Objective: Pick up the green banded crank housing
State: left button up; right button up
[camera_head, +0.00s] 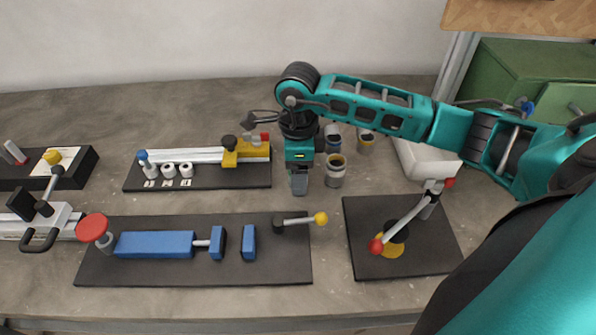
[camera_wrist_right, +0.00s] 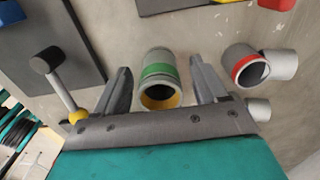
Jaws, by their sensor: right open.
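The green banded crank housing (camera_wrist_right: 158,74) is a short grey cylinder with a green band and a yellow inner rim. In the right wrist view it shows between the two fingers of my right gripper (camera_wrist_right: 161,80), with gaps on both sides. In the head view the yellow-rimmed cylinder (camera_head: 335,171) appears to be this housing; its band is hard to make out. It stands on the table just right of my right gripper (camera_head: 299,184), which is open, empty and pointing down. My left gripper is not in view.
A red banded cylinder (camera_wrist_right: 245,68) is close by, and other cylinders (camera_head: 366,144) stand behind. A lever with a yellow knob (camera_head: 321,218) lies in front. A dark plate with a red-knobbed lever (camera_head: 365,265) is at right; a white block (camera_head: 425,160) is behind it.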

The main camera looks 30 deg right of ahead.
jog(key=c, duration=1.2)
jog(key=shift+r, duration=0.1)
